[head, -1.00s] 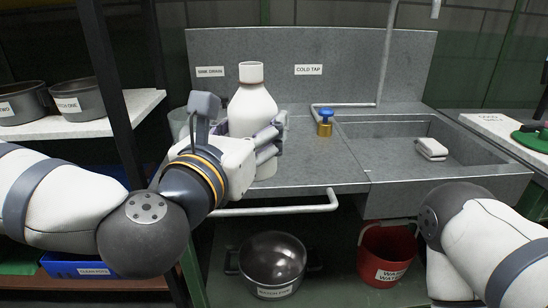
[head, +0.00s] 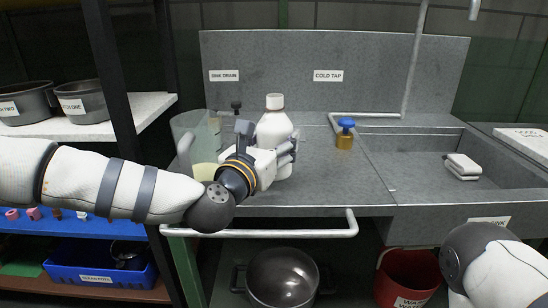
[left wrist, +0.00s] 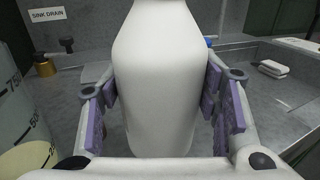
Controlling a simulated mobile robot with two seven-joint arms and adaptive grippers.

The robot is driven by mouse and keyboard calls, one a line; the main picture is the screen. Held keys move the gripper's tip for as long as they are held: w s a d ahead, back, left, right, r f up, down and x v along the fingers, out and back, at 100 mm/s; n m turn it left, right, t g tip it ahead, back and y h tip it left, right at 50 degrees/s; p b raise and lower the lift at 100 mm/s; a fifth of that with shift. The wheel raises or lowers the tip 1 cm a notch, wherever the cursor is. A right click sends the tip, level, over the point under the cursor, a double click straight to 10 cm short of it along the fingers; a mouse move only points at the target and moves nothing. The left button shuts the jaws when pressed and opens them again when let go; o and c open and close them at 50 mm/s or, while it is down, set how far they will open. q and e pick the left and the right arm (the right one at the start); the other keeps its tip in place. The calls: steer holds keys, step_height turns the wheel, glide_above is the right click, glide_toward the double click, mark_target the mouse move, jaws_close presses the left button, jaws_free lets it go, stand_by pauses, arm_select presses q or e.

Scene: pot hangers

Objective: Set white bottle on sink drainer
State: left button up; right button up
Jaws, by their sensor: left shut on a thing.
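The white bottle (head: 274,127) is upright over the flat grey drainer (head: 330,190), left of the sink basin. My left gripper (head: 285,155) is shut around its body. In the left wrist view the bottle (left wrist: 157,80) fills the middle, with purple finger pads on both sides. Its base is partly hidden, so I cannot tell whether it touches the drainer. My right arm shows at the lower right; its gripper is out of view.
A clear measuring jug (head: 190,130) stands just left of the bottle. A brass tap with a blue knob (head: 345,134) stands to the right. A rail (head: 260,233) runs along the front.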

arm_select(q)
step_height(320, 180, down, 4)
steer(key=shift+w+r, duration=0.15)
steer(key=shift+r, duration=0.1)
steer(key=o, duration=1.3)
steer(key=shift+f, duration=0.1)
steer(key=shift+c, duration=0.2)
steer(key=shift+r, duration=0.2)
steer(key=v, duration=1.2)
steer(key=shift+f, duration=0.15)
